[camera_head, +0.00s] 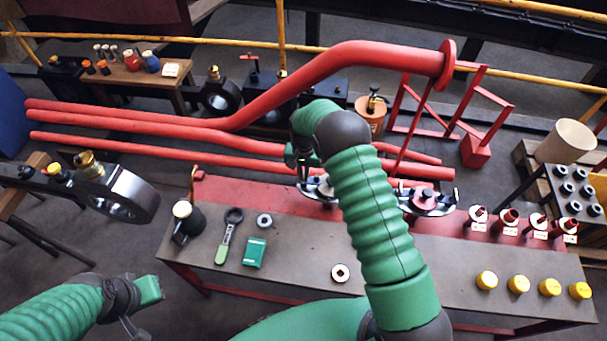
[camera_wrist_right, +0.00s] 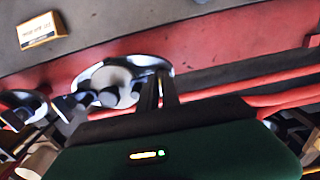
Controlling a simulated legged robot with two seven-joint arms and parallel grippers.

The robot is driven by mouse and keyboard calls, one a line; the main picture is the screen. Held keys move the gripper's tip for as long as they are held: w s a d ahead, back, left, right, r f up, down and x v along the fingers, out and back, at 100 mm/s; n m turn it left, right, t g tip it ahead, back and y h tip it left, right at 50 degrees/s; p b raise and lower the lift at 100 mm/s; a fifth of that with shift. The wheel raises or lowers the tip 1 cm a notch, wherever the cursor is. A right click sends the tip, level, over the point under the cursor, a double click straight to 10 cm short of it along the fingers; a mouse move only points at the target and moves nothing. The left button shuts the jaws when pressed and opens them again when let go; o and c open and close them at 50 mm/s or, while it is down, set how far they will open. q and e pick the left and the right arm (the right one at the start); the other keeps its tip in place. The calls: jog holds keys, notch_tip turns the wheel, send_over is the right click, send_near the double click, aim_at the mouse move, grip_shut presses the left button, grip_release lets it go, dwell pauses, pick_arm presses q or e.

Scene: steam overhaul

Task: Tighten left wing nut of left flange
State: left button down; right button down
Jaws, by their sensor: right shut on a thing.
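The left flange (camera_head: 318,188) is a pale round disc with dark fittings at the edge of the red bench strip, partly behind my right arm. In the right wrist view the flange (camera_wrist_right: 112,78) is just beyond my fingers. My right gripper (camera_head: 303,174) reaches down to its left side. In the right wrist view the right gripper's fingers (camera_wrist_right: 158,88) are close together at the flange's rim, shut on the left wing nut, which they mostly hide. My left gripper (camera_head: 148,292) hangs at the lower left, away from the bench; its fingers are unclear.
The right flange (camera_head: 420,200) sits close by on the same bench (camera_head: 310,240). Red pipes (camera_head: 180,128) run behind the flanges. A green-handled wrench (camera_head: 228,238), a green box (camera_head: 255,252) and yellow caps (camera_head: 518,284) lie on the bench.

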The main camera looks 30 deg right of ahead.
jog(key=c, duration=1.6)
grip_release()
jog(key=shift+o, duration=0.2)
notch_tip(320, 180, up, 17)
jog(key=shift+f+p, duration=0.15)
jog(key=shift+p, duration=0.2)
jog(key=shift+w, duration=0.1)
jog(key=s+a+r+n+t+p, duration=0.1)
jog(key=s+a+n, duration=0.2)
jog(key=s, duration=0.8)
jog(key=s+a+r+n+t+p, duration=0.1)
jog(key=s+a+n, duration=0.3)
jog(key=s, duration=0.8)
jog(key=shift+s+a+r+n+t, duration=0.25)
jog(key=shift+a+n+t, duration=0.05)
jog(key=shift+a, duration=0.75)
